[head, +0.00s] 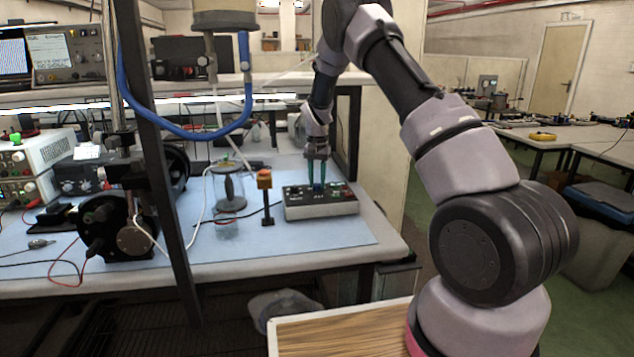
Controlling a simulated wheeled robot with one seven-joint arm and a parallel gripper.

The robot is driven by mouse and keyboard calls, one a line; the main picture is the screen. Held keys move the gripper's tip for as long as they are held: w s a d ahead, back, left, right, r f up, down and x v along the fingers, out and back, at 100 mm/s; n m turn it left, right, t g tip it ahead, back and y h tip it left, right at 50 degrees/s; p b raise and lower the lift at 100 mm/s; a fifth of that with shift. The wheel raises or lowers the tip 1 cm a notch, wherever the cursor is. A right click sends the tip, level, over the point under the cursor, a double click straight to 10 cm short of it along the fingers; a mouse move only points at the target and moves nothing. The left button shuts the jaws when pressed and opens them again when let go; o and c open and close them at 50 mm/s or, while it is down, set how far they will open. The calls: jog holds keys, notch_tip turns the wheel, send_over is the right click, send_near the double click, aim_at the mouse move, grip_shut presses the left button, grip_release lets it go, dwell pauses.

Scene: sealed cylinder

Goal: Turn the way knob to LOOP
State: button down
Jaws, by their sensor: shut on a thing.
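A grey control box (320,209) with a dark top panel sits on the blue mat near the right end of the bench. Small knobs and lights show on its panel, but the labels are too small to read. My gripper (317,188) reaches down from above to the middle of the panel. Its greenish fingers are shut on a small dark blue knob there. I cannot tell which way the knob points, and the fingers partly hide it.
A blue hose (190,135) and a dark upright bar (165,160) cross the left side. The blue mat (345,234) is clear in front of the box.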

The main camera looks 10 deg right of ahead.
aim_at(317, 184)
jog(key=shift+n, duration=1.6)
jog(key=c, duration=0.6)
grip_release()
notch_tip(317, 184, up, 11)
jog(key=shift+f, duration=0.1)
